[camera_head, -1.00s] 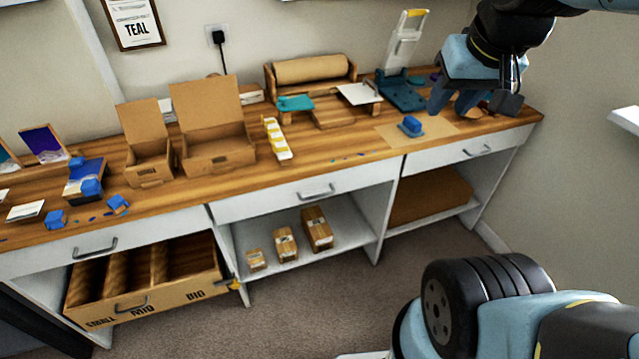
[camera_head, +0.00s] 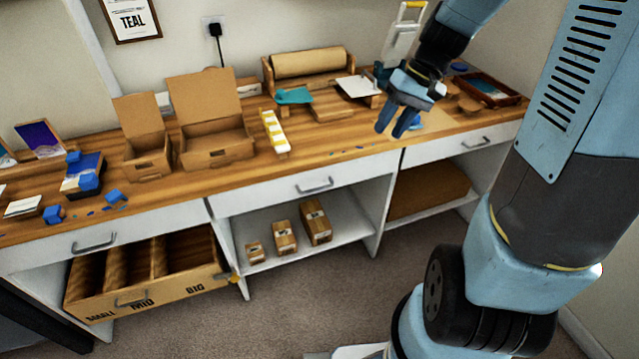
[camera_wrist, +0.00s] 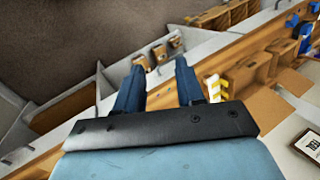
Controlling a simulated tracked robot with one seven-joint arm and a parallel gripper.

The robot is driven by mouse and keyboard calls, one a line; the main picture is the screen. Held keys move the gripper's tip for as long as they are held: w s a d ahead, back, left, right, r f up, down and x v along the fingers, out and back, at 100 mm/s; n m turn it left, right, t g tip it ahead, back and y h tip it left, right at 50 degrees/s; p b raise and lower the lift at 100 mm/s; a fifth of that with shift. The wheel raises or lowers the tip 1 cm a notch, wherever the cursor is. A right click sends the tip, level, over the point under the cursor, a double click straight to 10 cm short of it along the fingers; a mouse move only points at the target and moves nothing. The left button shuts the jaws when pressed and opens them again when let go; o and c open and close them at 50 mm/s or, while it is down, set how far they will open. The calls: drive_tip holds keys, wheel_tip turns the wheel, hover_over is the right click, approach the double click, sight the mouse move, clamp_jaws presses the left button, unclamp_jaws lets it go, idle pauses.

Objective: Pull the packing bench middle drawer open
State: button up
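The packing bench middle drawer (camera_head: 270,198) is a white front under the wooden top, closed flush in the head view. Its grey bar handle (camera_head: 315,187) sits near the middle of the front. My gripper (camera_head: 394,126) is above the bench top, to the right of and higher than the handle, with its blue fingers pointing down. In the wrist view my gripper (camera_wrist: 158,85) has its two fingers apart with nothing between them. It does not touch the drawer. The handle cannot be made out clearly in the wrist view.
Left and right drawers, with handles (camera_head: 94,243) and (camera_head: 476,143), are closed. Several small boxes (camera_head: 284,238) stand on the shelf below the middle drawer. A sorting box (camera_head: 150,292) sits below left. A yellow-and-white strip (camera_head: 275,132) and paper roll (camera_head: 307,63) are on top.

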drive_tip(key=w+f+m+g+y, duration=0.1)
drive_tip(key=w+f+y, duration=0.2)
drive_tip(key=f, duration=0.5)
drive_tip(key=w+f+g+y, duration=0.1)
drive_tip(key=w+f+y, duration=0.25)
drive_tip(key=f, duration=0.45)
drive_tip(key=m+t+y, duration=0.4)
drive_tip(key=t+y, duration=0.1)
drive_tip(key=y, duration=0.1)
approach(320, 189)
drive_tip(key=a, duration=0.3)
drive_tip(key=w+a, duration=0.1)
drive_tip(key=a, duration=0.2)
drive_tip(key=a+f, duration=0.1)
drive_tip(key=a, duration=0.3)
drive_tip(key=shift+w+a+f, duration=0.1)
drive_tip(key=shift+w, duration=0.2)
drive_tip(key=shift+c, duration=0.3)
clamp_jaws()
